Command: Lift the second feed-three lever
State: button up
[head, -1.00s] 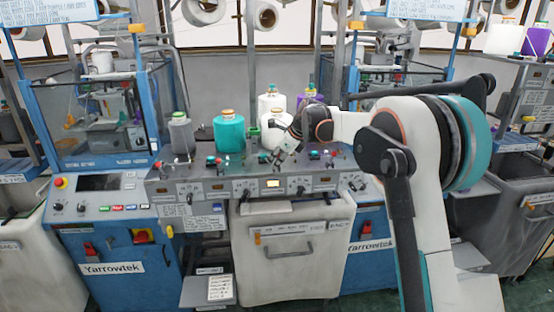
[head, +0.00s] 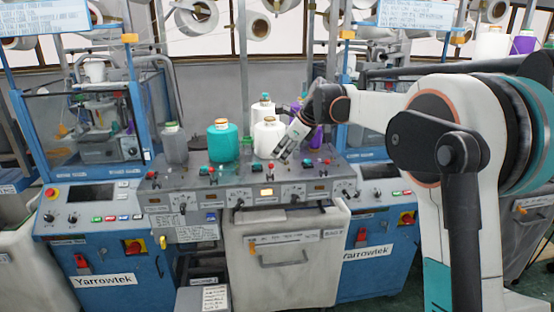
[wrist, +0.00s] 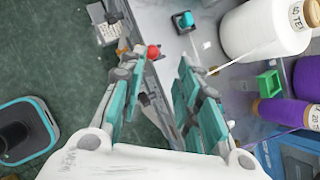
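A row of small red-topped levers stands along the grey console (head: 222,183), among them a red knob (head: 270,167) near the lit yellow display. I cannot read which one is the second feed-three lever. My gripper (head: 284,158) hangs tilted over the console, in front of the white cone (head: 268,138) and to its right. In the wrist view my gripper (wrist: 160,72) has its teal fingers spread apart with nothing held. A red knob (wrist: 153,52) shows in the gap near the tips, closer to the left finger; a teal knob (wrist: 183,20) lies beyond.
A teal cone (head: 222,143) and a grey cone (head: 173,145) stand left of the white one. Purple cones (wrist: 283,112) and a green block (wrist: 268,83) sit to the right in the wrist view. A grey bin (head: 283,268) stands below the console.

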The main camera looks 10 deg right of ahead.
jog(key=shift+v, duration=0.8)
jog(key=shift+f, duration=0.15)
jog(key=c, duration=0.6)
jog(key=shift+a+f+n, duration=0.15)
jog(key=shift+f+n, duration=0.2)
jog(key=shift+n, duration=0.05)
grip_shut()
jog(key=s+d+f+n+t+y+b, duration=0.35)
jog(key=s+f+n+t+b, duration=0.2)
jog(key=s+n+t, duration=0.55)
jog(key=w+a+f+m+h+b, duration=0.1)
jog(key=w+a, duration=0.3)
jog(key=w, duration=0.7)
jog(key=shift+w+a+f+g, duration=0.2)
jog(key=shift+a+f+g, duration=0.1)
jog(key=shift+f+g, duration=0.1)
